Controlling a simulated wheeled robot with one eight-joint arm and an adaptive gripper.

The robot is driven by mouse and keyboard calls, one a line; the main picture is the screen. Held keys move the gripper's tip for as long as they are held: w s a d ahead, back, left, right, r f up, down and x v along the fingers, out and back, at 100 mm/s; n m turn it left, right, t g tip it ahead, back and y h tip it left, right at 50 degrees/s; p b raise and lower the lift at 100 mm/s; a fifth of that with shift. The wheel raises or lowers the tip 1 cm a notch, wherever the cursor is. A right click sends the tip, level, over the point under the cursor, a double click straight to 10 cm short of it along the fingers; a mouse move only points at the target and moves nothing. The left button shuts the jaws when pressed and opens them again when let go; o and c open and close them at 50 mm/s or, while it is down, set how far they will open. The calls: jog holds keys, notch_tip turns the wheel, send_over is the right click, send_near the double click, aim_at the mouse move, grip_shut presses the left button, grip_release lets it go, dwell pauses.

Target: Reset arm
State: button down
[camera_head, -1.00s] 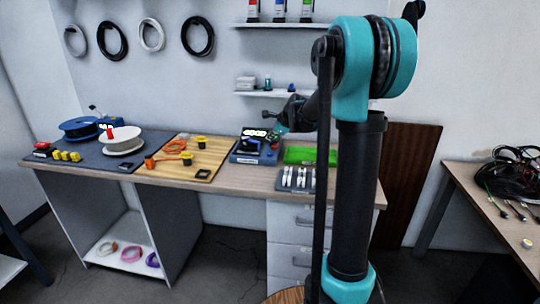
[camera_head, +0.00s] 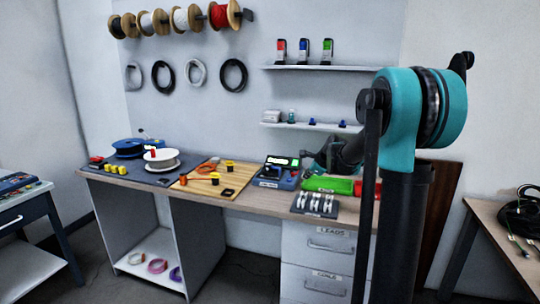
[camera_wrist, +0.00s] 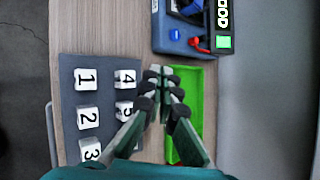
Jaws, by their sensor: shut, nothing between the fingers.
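My gripper (camera_wrist: 160,70) shows in the wrist view with its fingertips together and nothing between them. It hangs over the workbench, between a dark grey mat with white numbered blocks and a green tray. In the head view my gripper is small and partly hidden at the end of my arm, above the right part of the bench (camera_head: 262,207). My arm's teal and black column fills the right side of that view.
The green tray (camera_wrist: 210,110), the numbered mat (camera_wrist: 68,105) and a blue meter (camera_wrist: 162,38) lie close below my gripper. White and blue spools, a wooden board (camera_head: 185,185) and two wall shelves (camera_head: 310,67) are further left and behind. A second table (camera_head: 488,212) stands right.

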jog(key=s+d+f+n+g+h, duration=0.1)
jog(key=s+f+n, duration=0.4)
jog(key=s, duration=0.9)
jog(key=s+d+f+n+g+h, duration=0.1)
jog(key=s+f+n, duration=0.5)
jog(key=s+n, duration=0.3)
jog(key=s+d+f+n+g+h, duration=0.1)
jog(key=s+f+n, duration=0.4)
jog(key=s, duration=1.3)
jog(key=d+n+g, duration=0.1)
jog(key=n, duration=0.2)
jog(key=shift+s+f+h, duration=0.3)
jog(key=shift+h, duration=0.1)
